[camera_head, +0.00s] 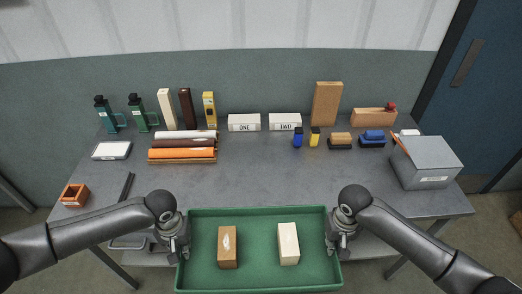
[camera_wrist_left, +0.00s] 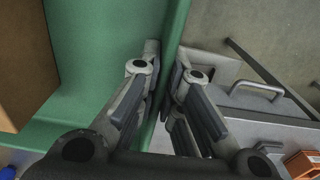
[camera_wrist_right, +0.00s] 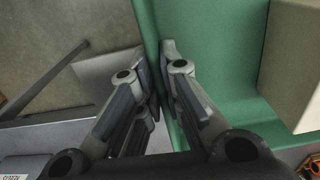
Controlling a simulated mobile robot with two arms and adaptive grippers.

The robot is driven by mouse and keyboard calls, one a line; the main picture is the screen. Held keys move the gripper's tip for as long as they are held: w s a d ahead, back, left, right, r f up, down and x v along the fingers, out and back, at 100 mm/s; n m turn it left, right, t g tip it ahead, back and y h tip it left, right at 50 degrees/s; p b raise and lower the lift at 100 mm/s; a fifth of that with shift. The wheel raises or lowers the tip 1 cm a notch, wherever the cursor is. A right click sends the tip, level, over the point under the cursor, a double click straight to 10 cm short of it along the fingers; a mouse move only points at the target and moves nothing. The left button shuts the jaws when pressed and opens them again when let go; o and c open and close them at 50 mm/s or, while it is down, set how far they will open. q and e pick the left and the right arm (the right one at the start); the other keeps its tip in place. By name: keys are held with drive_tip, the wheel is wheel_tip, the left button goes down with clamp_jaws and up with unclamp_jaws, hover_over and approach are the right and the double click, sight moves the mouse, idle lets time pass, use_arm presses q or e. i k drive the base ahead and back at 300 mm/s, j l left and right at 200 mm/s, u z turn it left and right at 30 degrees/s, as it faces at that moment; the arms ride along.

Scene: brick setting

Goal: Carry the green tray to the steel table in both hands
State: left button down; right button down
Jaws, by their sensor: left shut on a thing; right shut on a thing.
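The green tray (camera_head: 258,281) is at the bottom centre of the head view, at the front edge of the steel table (camera_head: 250,180). It holds a brown block (camera_head: 228,248) and a cream block (camera_head: 288,244), both inside and apart. My left gripper (camera_head: 183,254) is shut on the tray's left wall; the left wrist view shows its fingers (camera_wrist_left: 165,75) on either side of the green rim. My right gripper (camera_head: 332,246) is shut on the right wall; the right wrist view shows its fingers (camera_wrist_right: 159,75) around the rim. The tray looks roughly level. Its underside is hidden.
The table's middle is clear. Behind stand orange and brown rolls (camera_head: 182,153), white boxes marked ONE (camera_head: 244,122) and TWO (camera_head: 285,122), and several blocks and bottles. A grey bin (camera_head: 428,162) stands at the right, a small orange box (camera_head: 74,195) at the left.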

sight(257, 190)
drive_tip(key=i, duration=0.85)
